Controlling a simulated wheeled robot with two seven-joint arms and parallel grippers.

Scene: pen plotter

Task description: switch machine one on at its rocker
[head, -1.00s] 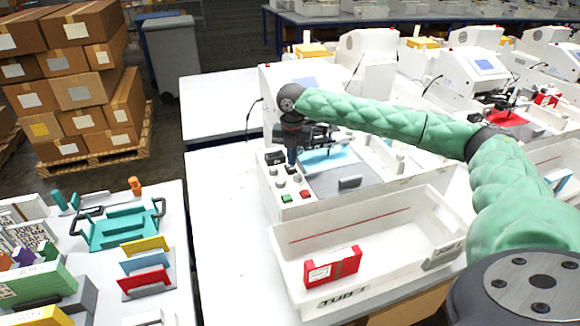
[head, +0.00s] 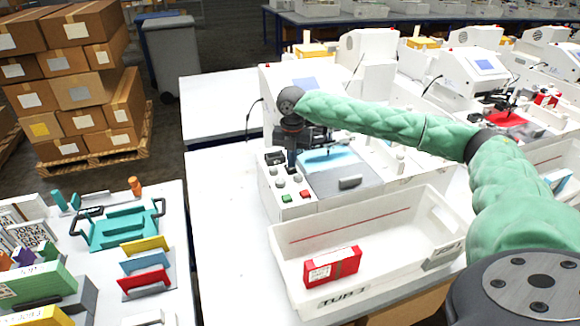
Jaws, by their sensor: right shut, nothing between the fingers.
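Machine one (head: 270,98) is the nearest white plotter, with a small screen, a blue sheet (head: 330,160) on its bed and a control panel (head: 279,190) at its left front. The panel carries a black rocker-like part (head: 274,158), several round knobs, a green button (head: 286,198) and a red button (head: 305,194). My right gripper (head: 291,168) is shut and empty, pointing down over the rear of the panel, just right of the black part. I cannot tell whether it touches anything. The rocker's position is too small to read. My left gripper is out of view.
A white tub (head: 385,262) with a red box (head: 332,266) stands in front of the machine. A side table at left holds a teal tray (head: 120,226) and coloured plates. My right arm crosses above the machine. The white table (head: 222,225) left of the machine is clear.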

